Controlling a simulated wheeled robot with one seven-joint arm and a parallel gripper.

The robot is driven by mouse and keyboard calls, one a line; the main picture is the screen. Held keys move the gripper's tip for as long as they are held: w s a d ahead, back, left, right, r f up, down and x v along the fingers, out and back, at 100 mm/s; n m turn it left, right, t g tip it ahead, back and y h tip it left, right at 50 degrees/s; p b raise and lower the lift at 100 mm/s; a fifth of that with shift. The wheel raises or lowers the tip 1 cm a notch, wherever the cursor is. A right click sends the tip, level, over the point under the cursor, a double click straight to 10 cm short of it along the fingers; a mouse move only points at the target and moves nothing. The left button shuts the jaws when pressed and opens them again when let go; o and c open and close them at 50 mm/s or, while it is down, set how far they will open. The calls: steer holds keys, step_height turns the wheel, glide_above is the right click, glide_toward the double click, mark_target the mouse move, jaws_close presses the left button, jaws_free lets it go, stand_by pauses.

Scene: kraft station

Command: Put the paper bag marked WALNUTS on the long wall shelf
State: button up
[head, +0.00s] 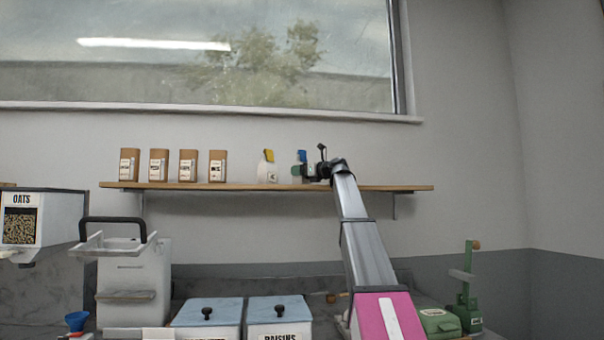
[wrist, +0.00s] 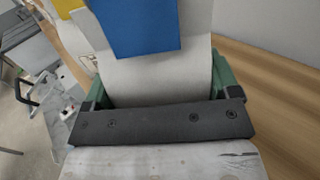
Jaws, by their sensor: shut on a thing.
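My gripper (head: 298,171) is at the right half of the long wall shelf (head: 245,187), its arm reaching up from below. In the wrist view its green fingers (wrist: 162,82) are shut on the two sides of a pale paper bag (wrist: 150,72) with a blue piece at its top (wrist: 138,25). In the head view the blue piece (head: 302,156) shows just above the gripper, and the bag is mostly hidden. No marking on this bag is readable. The bag is at shelf height; I cannot tell whether its base touches the board.
A pale bag with a yellow top (head: 267,170) stands just left of the held bag. Several brown packets (head: 188,166) stand farther left on the shelf. The shelf's right end is bare. Blue-lidded bins (head: 208,315) and a green device (head: 468,300) are below.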

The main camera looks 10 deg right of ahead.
steer(key=o, duration=1)
steer(key=shift+c, duration=0.2)
steer(key=shift+s, duration=0.1)
steer(key=v, duration=1.1)
steer(key=shift+s+d, duration=0.25)
steer(key=shift+d, duration=0.05)
steer(key=shift+r, duration=0.1)
